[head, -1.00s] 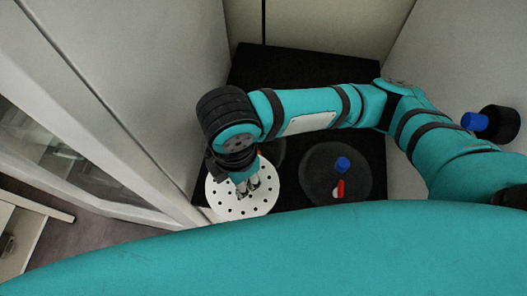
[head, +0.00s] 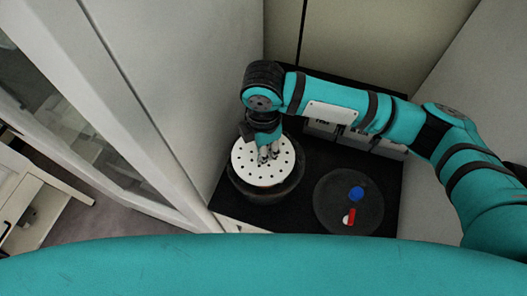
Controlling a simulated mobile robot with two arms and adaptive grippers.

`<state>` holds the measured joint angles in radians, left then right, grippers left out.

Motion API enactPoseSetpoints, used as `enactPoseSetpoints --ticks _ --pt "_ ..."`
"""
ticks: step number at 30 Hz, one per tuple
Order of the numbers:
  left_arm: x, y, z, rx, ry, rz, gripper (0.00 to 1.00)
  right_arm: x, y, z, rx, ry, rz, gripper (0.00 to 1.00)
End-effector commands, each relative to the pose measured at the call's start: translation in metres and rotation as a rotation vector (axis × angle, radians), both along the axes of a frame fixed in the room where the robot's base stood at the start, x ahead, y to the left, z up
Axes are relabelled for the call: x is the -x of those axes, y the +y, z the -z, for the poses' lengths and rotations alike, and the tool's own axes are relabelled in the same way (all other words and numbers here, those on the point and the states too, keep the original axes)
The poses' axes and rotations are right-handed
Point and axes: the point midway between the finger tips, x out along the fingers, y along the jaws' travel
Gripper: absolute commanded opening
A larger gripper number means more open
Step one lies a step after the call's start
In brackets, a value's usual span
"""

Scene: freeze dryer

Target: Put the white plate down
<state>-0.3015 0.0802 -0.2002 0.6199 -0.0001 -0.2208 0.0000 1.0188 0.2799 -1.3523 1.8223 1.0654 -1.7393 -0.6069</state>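The white plate (head: 250,174) is a round disc with many small dark holes. It is over a dark round vessel (head: 266,195), whose rim shows around the plate's lower and right sides. I cannot tell whether the plate touches the vessel. My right gripper (head: 268,154) comes down from above with its fingers at the upper right part of the plate. It appears shut on the plate; the exact grip point is hard to see. My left gripper is not in view.
A dark round lid (head: 335,215) with a blue knob (head: 356,193) and a red and white piece (head: 349,217) lies to the right on the black surface (head: 300,217). A pale cabinet wall (head: 190,120) stands close on the left. Grey boxy parts (head: 330,130) show behind my forearm.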

Motion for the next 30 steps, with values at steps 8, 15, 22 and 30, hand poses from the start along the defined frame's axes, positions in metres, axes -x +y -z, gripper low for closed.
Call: enactPoseSetpoints --ticks 8,15,22,30 --pt "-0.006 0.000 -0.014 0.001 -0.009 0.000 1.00 0.000 -0.001 0.026 0.003 0.003 0.000 0.00" --pt "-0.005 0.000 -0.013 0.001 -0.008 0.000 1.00 -0.001 0.000 0.035 0.000 -0.001 -0.002 0.00" --pt "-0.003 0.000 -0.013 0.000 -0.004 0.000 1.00 0.000 0.000 0.040 0.000 0.000 -0.001 0.00" --pt "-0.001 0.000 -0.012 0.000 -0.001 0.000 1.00 -0.001 0.000 0.048 0.000 -0.001 -0.001 0.00"
